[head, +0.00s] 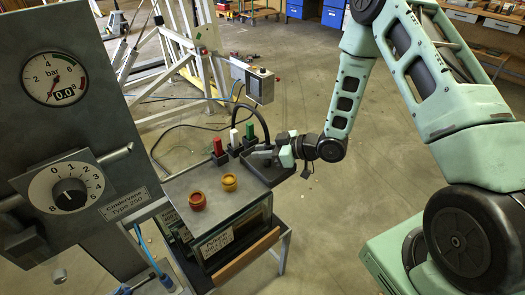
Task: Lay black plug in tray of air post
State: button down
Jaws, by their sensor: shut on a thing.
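My gripper (277,151) is at the right of the air post's small bench, over the dark tray (285,178). It is shut on the black plug, which shows only as a small dark shape among the fingers. A dark hose arches up behind the gripper and comes down near it. At this size I cannot tell whether the plug touches the tray floor. The tray has a low rim, and my gripper hides part of its inside.
Red (218,146), white (234,138) and green (249,131) plugs stand in dark holders left of the tray. A red knob (197,201) and a yellow knob (229,182) sit on the bench top. A gauge panel (55,78) stands at left.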

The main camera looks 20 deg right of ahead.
jog(key=c, duration=1.3)
grip_release()
jog(key=shift+f, duration=0.15)
